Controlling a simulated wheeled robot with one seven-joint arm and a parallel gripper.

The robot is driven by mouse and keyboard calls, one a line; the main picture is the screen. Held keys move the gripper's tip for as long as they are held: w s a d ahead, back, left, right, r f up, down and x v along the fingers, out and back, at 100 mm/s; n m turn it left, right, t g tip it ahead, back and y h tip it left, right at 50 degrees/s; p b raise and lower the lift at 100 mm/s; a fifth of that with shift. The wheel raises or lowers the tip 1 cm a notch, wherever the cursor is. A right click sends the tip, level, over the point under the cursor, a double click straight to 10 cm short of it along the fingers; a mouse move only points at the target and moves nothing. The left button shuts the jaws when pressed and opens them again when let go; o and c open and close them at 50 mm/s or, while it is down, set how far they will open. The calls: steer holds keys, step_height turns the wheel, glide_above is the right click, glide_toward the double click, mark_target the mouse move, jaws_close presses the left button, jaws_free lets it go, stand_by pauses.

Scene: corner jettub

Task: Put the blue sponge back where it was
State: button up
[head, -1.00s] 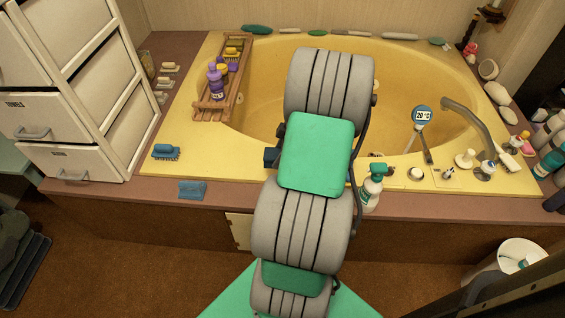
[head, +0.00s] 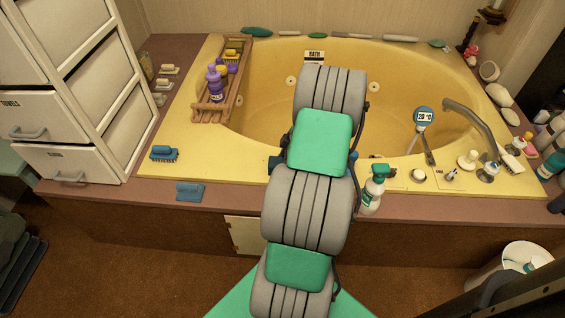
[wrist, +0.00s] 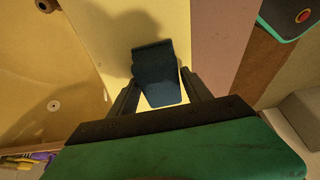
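The dark blue sponge (wrist: 156,74) shows in the wrist view between the two fingers of my gripper (wrist: 159,79). In the head view my arm hides the gripper and the sponge. A blue brush (head: 163,153) with bristles sits on the rim's front left corner. A flat blue cloth (head: 190,191) lies on the mauve ledge in front of it.
A wooden caddy (head: 204,114) with a purple bottle (head: 214,83) spans the tub's left side. A spray bottle (head: 373,190) stands just right of my arm. The front rim between brush and arm is clear.

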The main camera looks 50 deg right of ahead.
steer(key=shift+o, duration=1.3)
steer(key=p+v, duration=0.3)
steer(key=v, duration=0.9)
steer(key=w+a+r+m+g, duration=0.1)
steer(key=w+a+r, duration=0.15)
steer(key=a, duration=0.35)
steer(key=w+a+r+m+h, duration=0.1)
steer(key=w+a+r, duration=0.15)
steer(key=a, duration=0.35)
steer(key=w+a+r+m+g, duration=0.1)
steer(key=w+a+r, duration=0.15)
steer(key=a, duration=0.35)
steer(key=s+a+r+m, duration=0.1)
steer(key=s+a, duration=0.2)
steer(key=a, duration=0.3)
steer(key=s+a+r+m+h, duration=0.1)
steer(key=s+a+m, duration=0.1)
steer(key=a, duration=0.4)
steer(key=s+a+r+m, duration=0.1)
steer(key=s+a, duration=0.3)
steer(key=a, duration=0.2)
steer(key=shift+s+a+r+m+t+h, duration=0.15)
steer(key=shift+s+a+m+t+h, duration=0.1)
steer(key=shift+m+t+h, duration=0.15)
